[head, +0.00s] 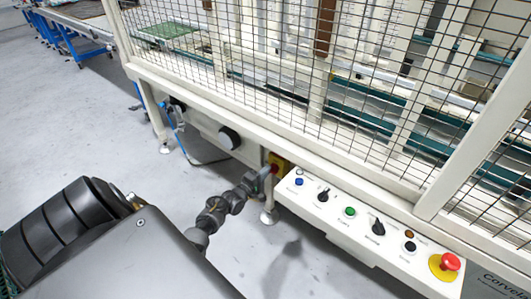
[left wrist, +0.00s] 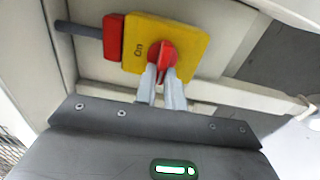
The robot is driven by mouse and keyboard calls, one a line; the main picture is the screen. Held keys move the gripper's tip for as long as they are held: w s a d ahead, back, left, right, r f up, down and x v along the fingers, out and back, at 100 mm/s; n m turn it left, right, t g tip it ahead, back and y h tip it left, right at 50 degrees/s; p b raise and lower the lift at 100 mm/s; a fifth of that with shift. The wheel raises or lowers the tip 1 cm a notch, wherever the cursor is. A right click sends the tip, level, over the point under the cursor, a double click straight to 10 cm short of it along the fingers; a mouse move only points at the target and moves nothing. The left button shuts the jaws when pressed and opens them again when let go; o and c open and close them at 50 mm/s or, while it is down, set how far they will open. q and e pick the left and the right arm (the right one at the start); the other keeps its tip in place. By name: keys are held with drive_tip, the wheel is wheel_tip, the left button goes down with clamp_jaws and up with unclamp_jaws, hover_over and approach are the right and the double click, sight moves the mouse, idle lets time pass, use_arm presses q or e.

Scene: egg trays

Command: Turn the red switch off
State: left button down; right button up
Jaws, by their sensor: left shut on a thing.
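The red switch (left wrist: 161,58) is a rotary knob on a yellow plate (left wrist: 195,42) marked "On", on the machine's cream frame. In the head view the yellow plate (head: 279,163) shows just left of the control panel, with the knob mostly hidden behind my gripper. My left gripper (left wrist: 163,72) is shut on the red knob, one pale finger on each side of its lower part. In the head view the left gripper (head: 266,171) reaches the switch from the lower left. My right gripper is in neither view.
A white control panel (head: 330,222) with buttons, dark knobs and a red emergency stop (head: 450,262) juts out right of the switch. A wire mesh guard (head: 330,90) rises above. A red block (left wrist: 113,37) sits left of the yellow plate. The floor (head: 110,135) at left is clear.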

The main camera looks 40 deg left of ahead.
use_arm(q)
drive_tip(key=c, duration=1.5)
unclamp_jaws()
